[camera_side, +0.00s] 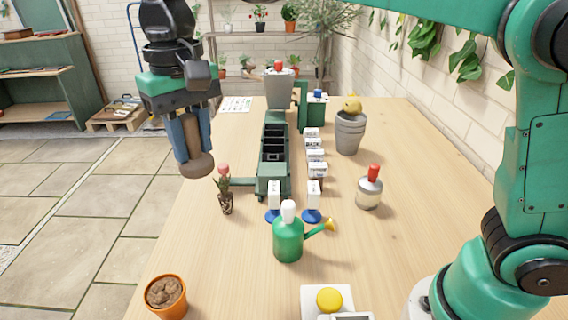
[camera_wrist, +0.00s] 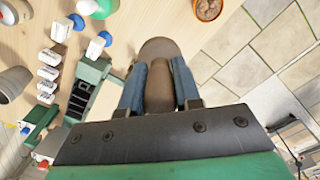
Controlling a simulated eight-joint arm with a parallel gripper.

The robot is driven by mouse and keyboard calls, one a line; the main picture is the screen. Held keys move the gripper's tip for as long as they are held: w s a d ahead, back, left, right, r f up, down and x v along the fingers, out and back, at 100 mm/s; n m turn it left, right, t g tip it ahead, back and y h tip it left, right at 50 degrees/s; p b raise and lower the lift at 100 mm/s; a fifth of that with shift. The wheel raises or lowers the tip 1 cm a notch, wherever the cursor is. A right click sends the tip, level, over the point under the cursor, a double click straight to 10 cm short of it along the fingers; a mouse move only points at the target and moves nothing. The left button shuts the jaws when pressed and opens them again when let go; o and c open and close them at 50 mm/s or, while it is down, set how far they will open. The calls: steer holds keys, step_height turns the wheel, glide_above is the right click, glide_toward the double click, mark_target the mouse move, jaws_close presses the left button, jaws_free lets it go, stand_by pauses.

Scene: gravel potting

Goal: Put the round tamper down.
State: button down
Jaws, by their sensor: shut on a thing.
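My gripper (camera_side: 189,145) is shut on the round tamper (camera_side: 199,166), a brown piece with a rounded end that points down below the blue fingers. It hangs in the air at the left side of the wooden table (camera_side: 400,240), near its left edge; I cannot tell how high it is. In the wrist view the tamper (camera_wrist: 160,50) sits between the two blue fingers of my gripper (camera_wrist: 159,72), with its rounded end at the far side. The part inside the jaws is partly hidden.
A green rack (camera_side: 273,180), white blocks (camera_side: 315,155) and a green watering can (camera_side: 288,240) fill the middle. An orange soil pot (camera_side: 166,296) stands front left. The table between pot and plant is clear.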

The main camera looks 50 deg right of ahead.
steer(key=w, duration=0.5)
steer(key=f, duration=2)
steer(key=shift+d+f, duration=0.35)
steer(key=shift+f, duration=0.15)
steer(key=c, duration=0.6)
jaws_free()
